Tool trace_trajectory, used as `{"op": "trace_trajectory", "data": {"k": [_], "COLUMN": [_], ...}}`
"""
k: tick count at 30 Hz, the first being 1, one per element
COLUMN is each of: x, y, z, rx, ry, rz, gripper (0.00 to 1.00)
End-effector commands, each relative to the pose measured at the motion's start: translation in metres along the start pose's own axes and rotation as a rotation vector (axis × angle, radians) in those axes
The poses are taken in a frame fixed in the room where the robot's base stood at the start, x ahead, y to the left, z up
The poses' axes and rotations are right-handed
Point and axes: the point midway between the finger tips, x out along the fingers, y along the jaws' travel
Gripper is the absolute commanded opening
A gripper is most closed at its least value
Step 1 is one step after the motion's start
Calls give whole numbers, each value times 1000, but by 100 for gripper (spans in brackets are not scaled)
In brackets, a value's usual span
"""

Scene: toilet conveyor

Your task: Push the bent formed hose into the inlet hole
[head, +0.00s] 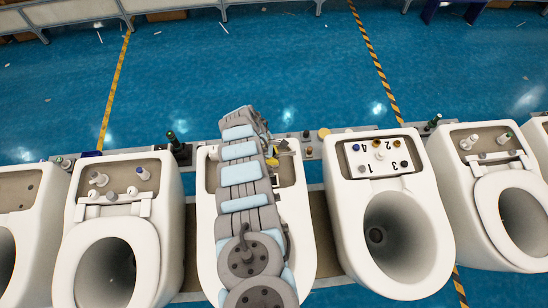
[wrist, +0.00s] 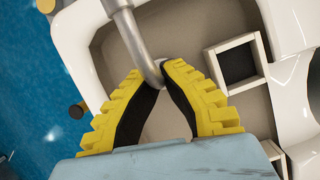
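In the wrist view, the bent formed hose (wrist: 128,32) is a grey tube that comes down from the top edge and curves at its lower end. My gripper (wrist: 157,72) has yellow ribbed fingers with black inner pads, and its tips are closed around the hose's lower bend. The hose is over the beige recess (wrist: 199,33) at the back of a white toilet. A dark square opening with a white frame (wrist: 237,62) is to the right of the fingers, apart from the hose. I cannot make out a round inlet hole. In the head view, my gripper (head: 284,149) is small over the middle toilet (head: 207,215), and the hose cannot be made out.
White toilets stand in a row, with one to the left (head: 160,240) and one to the right (head: 408,285) of the middle one. The right one carries a white numbered plate (head: 364,161) with several small parts. Bottles and small parts stand along the grey rail behind. Blue floor lies beyond.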

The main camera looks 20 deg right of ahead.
Motion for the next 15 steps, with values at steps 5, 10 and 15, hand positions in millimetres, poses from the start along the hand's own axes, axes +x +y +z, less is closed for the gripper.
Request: {"op": "trace_trajectory", "data": {"k": [5, 10, 15], "x": [2, 2, 2], "y": [0, 0, 0], "z": [-1, -1, -1], "rx": [0, 0, 0], "ry": [0, 0, 0], "rz": [0, 0, 0], "gripper": [22, 37, 37]}}
